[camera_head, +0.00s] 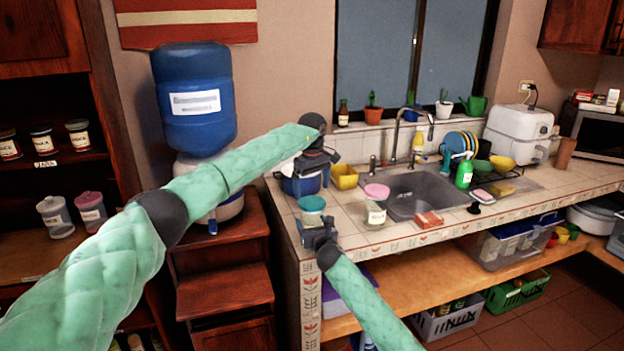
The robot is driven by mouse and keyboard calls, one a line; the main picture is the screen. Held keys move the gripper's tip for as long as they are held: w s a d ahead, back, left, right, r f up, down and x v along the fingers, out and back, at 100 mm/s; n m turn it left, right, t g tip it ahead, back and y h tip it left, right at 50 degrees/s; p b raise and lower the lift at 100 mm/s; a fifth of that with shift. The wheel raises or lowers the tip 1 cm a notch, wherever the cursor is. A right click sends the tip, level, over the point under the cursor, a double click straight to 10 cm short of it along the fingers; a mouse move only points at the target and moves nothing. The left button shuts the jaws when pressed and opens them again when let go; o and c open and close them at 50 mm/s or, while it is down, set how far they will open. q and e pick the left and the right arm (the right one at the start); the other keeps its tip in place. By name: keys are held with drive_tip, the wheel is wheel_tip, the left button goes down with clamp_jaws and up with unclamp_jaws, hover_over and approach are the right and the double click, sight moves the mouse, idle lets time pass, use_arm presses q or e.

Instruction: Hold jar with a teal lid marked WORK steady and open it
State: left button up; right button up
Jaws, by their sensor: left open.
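A jar with a teal lid (312,202) stands upright at the front left corner of the tiled counter. Its label cannot be read here. My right gripper (318,233) is low at the front of this jar, with its fingers close around the lower body. Whether they press on the glass cannot be told. My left gripper (313,172) is open and empty above and slightly behind the teal lid, pointing down and apart from it. A second jar with a pink lid (376,192) stands to the right on the counter.
A sink (425,192) lies behind the pink-lidded jar. A yellow container (345,177) and a blue pot (291,187) stand behind the teal-lidded jar. A brick-red block (429,220) lies near the front edge. A blue water bottle (193,115) stands left.

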sight(312, 201)
use_arm(q)
drive_tip(key=shift+f, duration=2.15)
drive_tip(key=c, duration=1)
drive_tip(key=shift+n, duration=0.3)
